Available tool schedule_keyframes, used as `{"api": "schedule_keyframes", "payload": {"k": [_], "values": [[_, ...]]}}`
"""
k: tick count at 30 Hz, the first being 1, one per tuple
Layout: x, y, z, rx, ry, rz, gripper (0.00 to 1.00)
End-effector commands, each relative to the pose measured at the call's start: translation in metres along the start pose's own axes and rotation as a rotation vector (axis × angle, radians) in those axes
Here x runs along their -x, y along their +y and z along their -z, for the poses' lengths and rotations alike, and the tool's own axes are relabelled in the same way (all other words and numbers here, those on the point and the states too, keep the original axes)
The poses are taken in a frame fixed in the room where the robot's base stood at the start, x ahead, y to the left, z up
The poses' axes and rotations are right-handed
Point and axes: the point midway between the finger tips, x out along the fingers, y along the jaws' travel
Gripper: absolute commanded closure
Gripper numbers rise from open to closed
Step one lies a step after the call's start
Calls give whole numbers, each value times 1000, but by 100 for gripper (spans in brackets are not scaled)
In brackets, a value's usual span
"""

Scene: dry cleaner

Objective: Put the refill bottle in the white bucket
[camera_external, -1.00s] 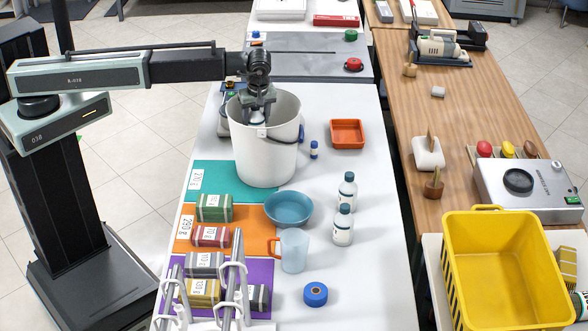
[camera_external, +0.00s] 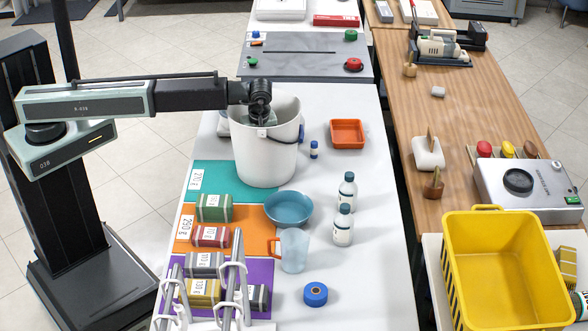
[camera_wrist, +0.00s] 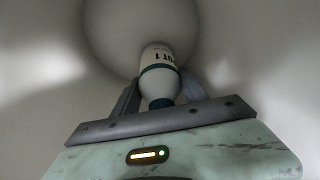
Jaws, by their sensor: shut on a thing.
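The white bucket (camera_external: 265,160) stands upright on the white table, its dark handle lying against its side. My gripper (camera_wrist: 160,92) is down inside the bucket, with its fingers hidden by the wall in the outside view. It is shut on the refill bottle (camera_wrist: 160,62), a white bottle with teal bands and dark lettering. In the wrist view the bottle is between the fingers, in front of the bucket's round floor (camera_wrist: 115,30). I cannot tell whether the bottle touches the floor. The bottle is hidden in the outside view.
An orange tray (camera_external: 347,134) and a small blue-capped vial (camera_external: 314,150) are right of the bucket. A blue bowl (camera_external: 289,208), a jug (camera_external: 293,250) and two white bottles (camera_external: 347,188) stand nearer. A yellow crate (camera_external: 500,280) is at lower right.

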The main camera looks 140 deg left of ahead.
Motion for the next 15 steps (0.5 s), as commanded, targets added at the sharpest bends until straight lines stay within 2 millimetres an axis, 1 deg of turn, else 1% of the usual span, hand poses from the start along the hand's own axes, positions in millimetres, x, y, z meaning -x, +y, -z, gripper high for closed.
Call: {"api": "schedule_keyframes", "payload": {"k": [1,6,10,11,12,13,15], "values": [[-4,0,-1,0,0,0,100],[-1,0,0,0,0,0,100],[-5,0,-1,0,0,0,100],[-5,0,-1,0,0,0,46],[-4,0,-1,0,0,0,35],[-4,0,-1,0,0,0,27],[-4,0,-1,0,0,0,27]]}}
